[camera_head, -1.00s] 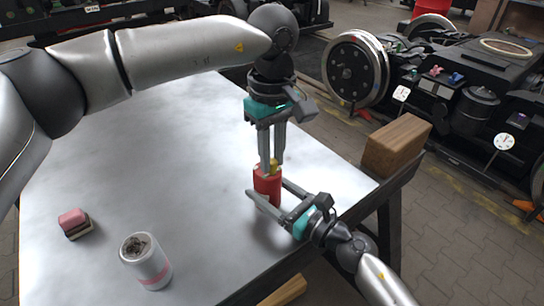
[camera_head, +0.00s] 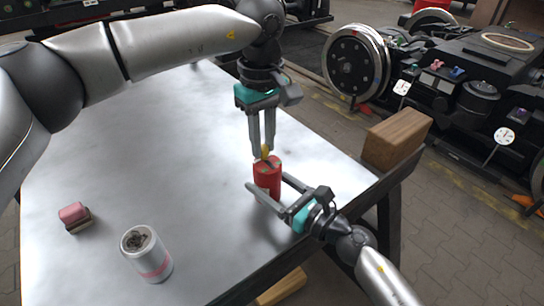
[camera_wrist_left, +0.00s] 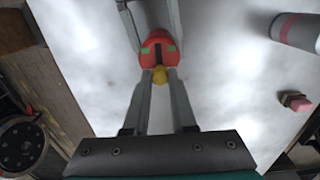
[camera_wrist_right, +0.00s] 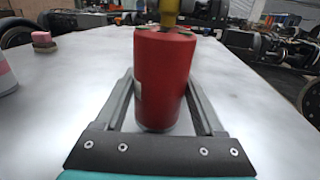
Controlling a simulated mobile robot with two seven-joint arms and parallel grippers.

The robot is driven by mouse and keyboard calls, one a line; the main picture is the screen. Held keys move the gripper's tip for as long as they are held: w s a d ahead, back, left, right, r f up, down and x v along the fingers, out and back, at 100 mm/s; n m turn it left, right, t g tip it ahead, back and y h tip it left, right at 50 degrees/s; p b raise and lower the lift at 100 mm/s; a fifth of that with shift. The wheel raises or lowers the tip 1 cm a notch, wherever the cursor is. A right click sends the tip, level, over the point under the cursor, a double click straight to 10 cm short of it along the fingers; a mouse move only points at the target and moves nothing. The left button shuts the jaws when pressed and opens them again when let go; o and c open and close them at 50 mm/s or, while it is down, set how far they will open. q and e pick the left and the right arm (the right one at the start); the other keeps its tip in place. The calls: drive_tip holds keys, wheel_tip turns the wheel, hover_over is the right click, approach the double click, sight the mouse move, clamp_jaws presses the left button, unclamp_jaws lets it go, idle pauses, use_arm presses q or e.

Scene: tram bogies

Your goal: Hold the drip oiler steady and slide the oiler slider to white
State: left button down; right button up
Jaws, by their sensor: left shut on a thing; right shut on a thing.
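The drip oiler (camera_head: 267,179) is a red upright cylinder standing on the metal table. It has a dark slot with green marks on its top, seen in the left wrist view (camera_wrist_left: 158,51). The yellow oiler slider (camera_head: 265,152) sticks up from the top, at one end of the slot (camera_wrist_left: 160,75). My left gripper (camera_head: 263,150) points down from above and is shut on the slider. My right gripper (camera_head: 268,185) reaches in low from the front right and is shut on the oiler's body, one finger on each side (camera_wrist_right: 165,100). I cannot make out a white mark.
A white can with a pink band (camera_head: 147,255) and a pink-topped block (camera_head: 75,217) stand on the table (camera_head: 160,130) to the left. A wooden block (camera_head: 397,138) lies at the right edge. Bogies stand beyond. The table's middle is clear.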

use_arm(q)
drive_tip(key=shift+w+a, duration=0.1)
drive_tip(key=shift+a, duration=0.05)
drive_tip(key=c, duration=0.7)
unclamp_jaws()
drive_tip(key=shift+o, duration=0.2)
wheel_tip(320, 180, up, 12)
use_arm(e)
drive_tip(key=o, duration=1.5)
drive_tip(key=shift+s, duration=0.1)
drive_tip(key=v, duration=1.2)
